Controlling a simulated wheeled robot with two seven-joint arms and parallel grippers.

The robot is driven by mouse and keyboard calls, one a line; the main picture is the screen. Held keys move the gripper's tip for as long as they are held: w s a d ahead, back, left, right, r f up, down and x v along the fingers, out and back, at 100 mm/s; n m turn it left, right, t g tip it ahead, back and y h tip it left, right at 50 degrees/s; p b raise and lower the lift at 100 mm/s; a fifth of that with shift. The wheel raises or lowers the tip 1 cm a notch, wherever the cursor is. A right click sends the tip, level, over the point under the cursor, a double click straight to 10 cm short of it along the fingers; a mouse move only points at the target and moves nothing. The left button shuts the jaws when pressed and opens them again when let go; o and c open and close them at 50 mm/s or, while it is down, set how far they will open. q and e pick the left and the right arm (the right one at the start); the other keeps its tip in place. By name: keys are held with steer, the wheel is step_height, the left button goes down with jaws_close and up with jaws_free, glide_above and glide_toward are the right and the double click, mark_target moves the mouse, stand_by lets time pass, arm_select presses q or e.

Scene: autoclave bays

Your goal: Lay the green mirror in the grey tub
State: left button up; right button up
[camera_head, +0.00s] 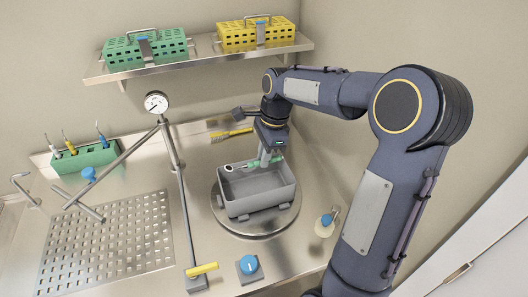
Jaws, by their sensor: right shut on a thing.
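The grey tub (262,200) is an open rectangular box on a round metal plate right of the middle. My right gripper (266,162) points down over the tub's far part and is shut on the green mirror (252,164). The mirror lies roughly level across the jaws, its small round head to the left and part of its green handle showing on the right. It is over the tub's opening near the far rim; I cannot tell whether it touches the tub. My left gripper is not in view.
A green rack (84,159) with several upright tools stands at the left, behind a perforated plate (110,245). A gauge (157,102) on a post stands left of the tub. A blue knob (248,265) and a small bottle (325,225) are near it. The wall shelf (200,62) holds green and yellow baskets.

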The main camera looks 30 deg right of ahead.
steer(key=shift+s+d+f+b+x, duration=0.1)
steer(key=shift+d+b+x, duration=0.25)
steer(key=shift+b+x, duration=1.1)
steer(key=shift+s+d+f+b+x, duration=0.1)
steer(key=shift+d+b+x, duration=0.45)
steer(key=shift+x, duration=1.45)
steer(key=shift+s+d+f+b+x, duration=0.1)
steer(key=shift+d+b+x, duration=0.1)
steer(key=shift+b+x, duration=1.3)
steer(key=shift+f, duration=0.15)
steer(key=shift+p, duration=0.3)
steer(key=o, duration=0.8)
steer(key=shift+o, duration=0.2)
steer(key=p+v, duration=0.3)
steer(key=a+p+v, duration=0.1)
steer(key=p+v, duration=0.2)
steer(key=v, duration=0.1)
steer(key=a+p+v, duration=0.1)
steer(key=p+v, duration=0.3)
steer(key=shift+w+a+r, duration=0.15)
steer(key=shift+w+r, duration=0.05)
steer(key=shift+w, duration=0.1)
steer(key=shift+f, duration=0.1)
